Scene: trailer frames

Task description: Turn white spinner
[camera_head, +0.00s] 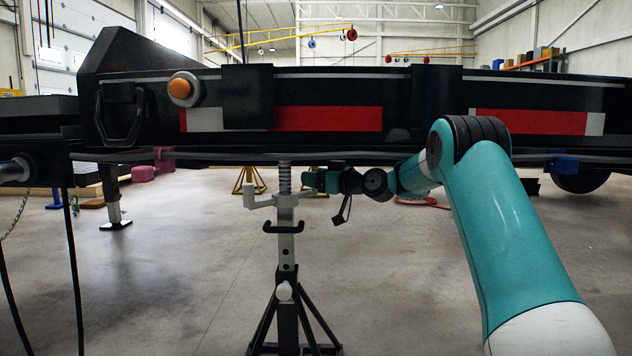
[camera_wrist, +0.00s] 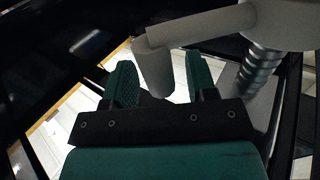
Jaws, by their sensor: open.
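The white spinner (camera_head: 262,203) is a collar with a side arm and upright end, on the threaded post of a jack stand (camera_head: 287,245) under the trailer frame. In the wrist view its arm (camera_wrist: 200,26) runs from the collar at upper right to a peg-like end (camera_wrist: 153,70). My gripper (camera_head: 308,180) is just right of the post, below the frame. In the wrist view my gripper (camera_wrist: 160,62) is open. The peg appears between its two green fingers, nearer the left one, with no clear contact; the depth is hard to tell.
The black trailer frame (camera_head: 400,140) with red and white strips runs close above my arm. The stand has dark splayed legs (camera_head: 318,325) and a black hook-like bracket (camera_head: 284,228). Yellow stands (camera_head: 248,182) are behind. The grey floor around is mostly clear.

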